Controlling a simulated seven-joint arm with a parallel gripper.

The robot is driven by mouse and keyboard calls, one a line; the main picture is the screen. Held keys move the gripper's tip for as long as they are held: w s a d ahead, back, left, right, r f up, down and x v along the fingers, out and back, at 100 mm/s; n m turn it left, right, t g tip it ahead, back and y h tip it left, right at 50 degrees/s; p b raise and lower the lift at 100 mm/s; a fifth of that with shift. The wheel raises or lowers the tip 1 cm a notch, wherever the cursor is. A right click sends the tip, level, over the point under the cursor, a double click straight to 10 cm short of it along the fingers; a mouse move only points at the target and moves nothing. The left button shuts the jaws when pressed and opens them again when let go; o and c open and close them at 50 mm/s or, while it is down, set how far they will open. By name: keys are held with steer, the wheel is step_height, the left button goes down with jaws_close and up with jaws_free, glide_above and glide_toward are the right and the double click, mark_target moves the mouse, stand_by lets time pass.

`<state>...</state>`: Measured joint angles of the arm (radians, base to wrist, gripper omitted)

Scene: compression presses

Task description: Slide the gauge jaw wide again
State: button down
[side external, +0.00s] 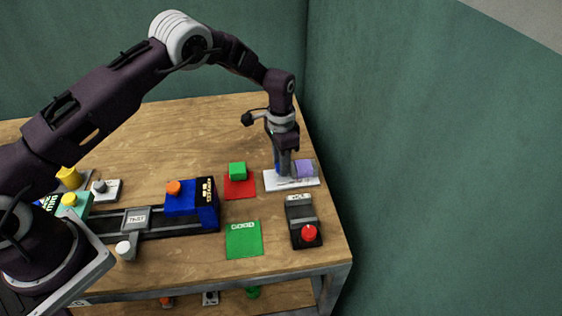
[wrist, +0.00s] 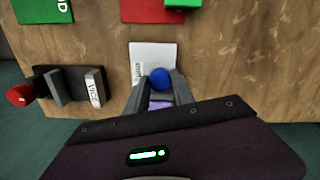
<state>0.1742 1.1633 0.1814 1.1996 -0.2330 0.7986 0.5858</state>
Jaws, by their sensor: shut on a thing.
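My gripper (side external: 284,172) points down over the white pad (side external: 273,184) at the right of the table. In the wrist view my gripper (wrist: 160,82) has its fingers on both sides of a blue ball (wrist: 160,77) and is shut on it. A purple piece (side external: 304,168) sits beside the fingers on the pad; part of it shows between the fingers in the wrist view (wrist: 160,104). The gauge looks to be the dark rail (side external: 162,224) with a small display (side external: 136,219). A blue block (side external: 182,203) with an orange knob stands on it, well left of my gripper.
A black vice with a red knob (side external: 309,233) stands in front of the pad. A green cube (side external: 237,171) sits on a red pad (side external: 239,189); a green pad (side external: 243,240) lies nearer. A teal block (side external: 76,207) is at the rail's left. Bare wood lies behind the red pad.

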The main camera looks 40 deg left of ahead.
stand_by(0.7)
steer(key=shift+s+a, duration=1)
steer(key=shift+a, duration=0.05)
steer(key=c, duration=1.1)
jaws_free()
steer(key=shift+o, duration=0.2)
step_height(320, 180, up, 7)
steer(key=shift+r, duration=0.2)
